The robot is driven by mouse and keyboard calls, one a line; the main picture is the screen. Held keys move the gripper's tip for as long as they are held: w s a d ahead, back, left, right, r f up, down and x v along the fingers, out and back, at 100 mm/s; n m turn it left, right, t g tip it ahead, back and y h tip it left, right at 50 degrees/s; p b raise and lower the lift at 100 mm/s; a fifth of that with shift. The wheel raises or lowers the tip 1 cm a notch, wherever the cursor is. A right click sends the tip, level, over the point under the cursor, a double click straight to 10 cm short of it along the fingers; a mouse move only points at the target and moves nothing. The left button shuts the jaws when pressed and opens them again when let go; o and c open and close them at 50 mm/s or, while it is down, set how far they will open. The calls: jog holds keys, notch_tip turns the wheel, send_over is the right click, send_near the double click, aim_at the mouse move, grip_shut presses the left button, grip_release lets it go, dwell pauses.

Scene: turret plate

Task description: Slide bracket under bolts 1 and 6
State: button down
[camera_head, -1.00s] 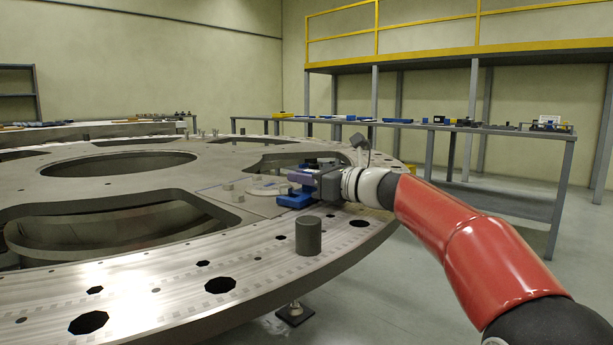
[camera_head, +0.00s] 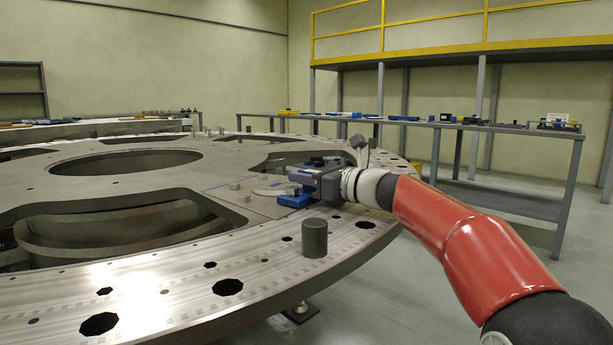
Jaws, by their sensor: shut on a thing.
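My gripper (camera_head: 304,179) is at the end of my red arm, low over the right part of the large grey turret plate (camera_head: 130,265). It is shut on a blue piece (camera_head: 294,199), which I take to be the bracket; it sits at or just above the plate's surface. The bracket is partly hidden by the gripper. Small grey bolt heads (camera_head: 244,198) stand on the plate just left of the bracket, beside a pale round disc (camera_head: 270,189). I cannot read any bolt numbers, and I cannot tell whether the bracket touches a bolt.
A dark grey cylinder (camera_head: 314,238) stands on the plate's rim in front of my gripper. The plate has large cutouts (camera_head: 110,235) and rim holes. A long bench (camera_head: 480,128) with blue and yellow parts stands behind, below a yellow railing (camera_head: 440,50).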

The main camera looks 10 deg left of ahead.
jog(key=shift+w+a, duration=0.1)
jog(key=shift+a, duration=0.15)
dwell(0.7)
jog(key=c, duration=1.2)
grip_release()
jog(key=shift+f, duration=0.1)
notch_tip(320, 180, up, 3)
jog(key=p, duration=0.3)
jog(key=shift+p, duration=0.35)
jog(key=shift+d, duration=0.1)
